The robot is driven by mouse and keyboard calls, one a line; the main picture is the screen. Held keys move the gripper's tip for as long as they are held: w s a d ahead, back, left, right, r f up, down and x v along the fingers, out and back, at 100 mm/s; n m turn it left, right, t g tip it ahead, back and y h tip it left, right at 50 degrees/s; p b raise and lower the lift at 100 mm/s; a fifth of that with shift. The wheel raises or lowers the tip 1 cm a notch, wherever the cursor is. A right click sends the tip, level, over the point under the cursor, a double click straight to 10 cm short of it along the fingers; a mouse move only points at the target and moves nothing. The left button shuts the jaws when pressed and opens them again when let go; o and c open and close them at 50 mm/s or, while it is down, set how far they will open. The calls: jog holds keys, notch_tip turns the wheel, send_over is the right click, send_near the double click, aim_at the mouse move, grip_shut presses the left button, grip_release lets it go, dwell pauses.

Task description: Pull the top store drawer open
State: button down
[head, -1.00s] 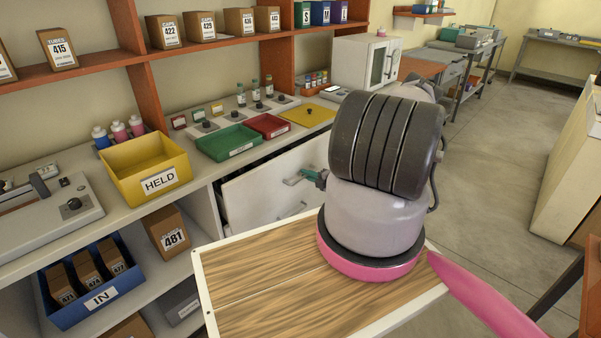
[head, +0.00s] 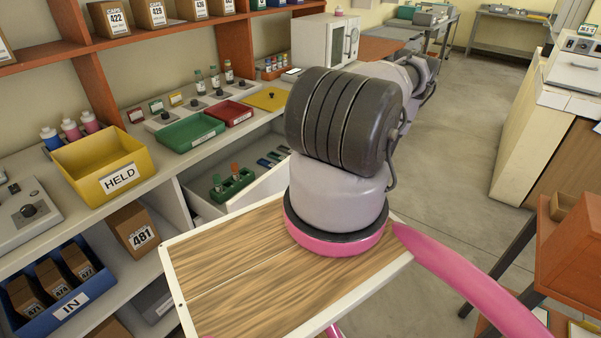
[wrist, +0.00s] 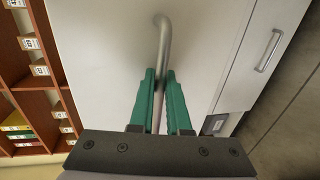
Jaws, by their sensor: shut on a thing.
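The top store drawer (head: 262,189) stands open under the counter in the head view, its inside showing. A green rack (head: 232,186) with an orange-topped item and several small dark and blue pieces lie in it. In the wrist view, the pale drawer front (wrist: 105,45) fills the middle, with its grey bar handle (wrist: 163,38) standing out from it. My gripper (wrist: 160,76) has its green fingers closed on either side of the handle. In the head view my arm hides the gripper and the handle.
A second drawer handle (wrist: 268,50) shows in the wrist view. Open floor (head: 450,130) lies to the right.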

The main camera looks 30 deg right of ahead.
jog(key=f+v, duration=0.2)
jog(key=v, duration=1)
jog(key=shift+s+f, duration=0.25)
jog(key=shift+s, duration=0.05)
jog(key=c, duration=1.2)
grip_release()
jog(key=shift+o, duration=0.2)
jog(key=v, duration=1)
jog(key=shift+s+d, duration=0.15)
jog(key=shift+s, duration=0.2)
jog(key=shift+r, duration=0.1)
